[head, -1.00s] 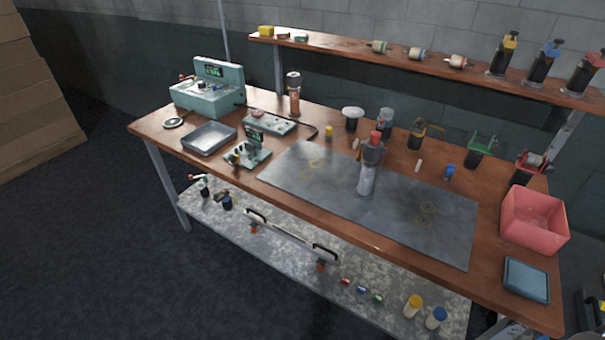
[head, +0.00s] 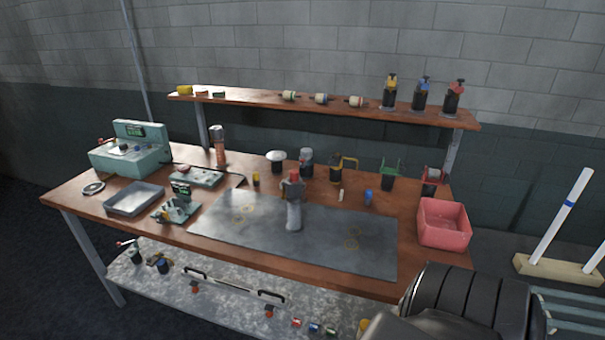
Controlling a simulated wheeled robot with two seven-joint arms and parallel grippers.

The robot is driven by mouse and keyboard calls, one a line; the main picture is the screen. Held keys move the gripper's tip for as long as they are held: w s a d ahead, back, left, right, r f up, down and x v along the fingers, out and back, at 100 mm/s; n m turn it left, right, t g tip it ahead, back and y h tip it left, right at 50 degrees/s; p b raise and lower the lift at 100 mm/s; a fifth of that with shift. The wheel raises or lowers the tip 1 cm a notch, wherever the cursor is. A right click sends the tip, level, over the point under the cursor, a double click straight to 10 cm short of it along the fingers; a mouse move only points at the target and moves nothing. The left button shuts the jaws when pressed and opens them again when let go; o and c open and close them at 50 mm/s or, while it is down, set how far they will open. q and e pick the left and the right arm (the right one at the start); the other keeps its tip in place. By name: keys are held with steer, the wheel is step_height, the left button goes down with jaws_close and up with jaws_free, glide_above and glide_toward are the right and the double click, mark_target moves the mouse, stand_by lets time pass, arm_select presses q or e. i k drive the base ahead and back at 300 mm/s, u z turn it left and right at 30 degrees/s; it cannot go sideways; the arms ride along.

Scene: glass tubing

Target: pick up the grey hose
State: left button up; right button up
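I cannot make out a clear grey hose in the head view. A small grey ring-shaped item (head: 93,188) lies flat at the left end of the bench; it is too small to tell whether it is a coiled hose. A thin dark line (head: 238,176) runs from the green control box (head: 199,177) along the bench top. A grey upright tool with a red top (head: 293,213) stands on the dark mat (head: 225,223). A black ribbed part, likely of my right arm, fills the bottom right. Neither gripper shows.
The wooden bench (head: 232,251) holds a teal machine (head: 130,153), a grey tray (head: 133,199) and a pink bin (head: 443,222). Bottles and spools stand on the raised shelf (head: 250,100). A lower shelf (head: 224,285) holds more items. Much of the mat is bare.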

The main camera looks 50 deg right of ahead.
mark_target(294, 192)
steer(key=k, duration=0.85)
steer(key=z, duration=1.55)
steer(key=i, duration=0.5)
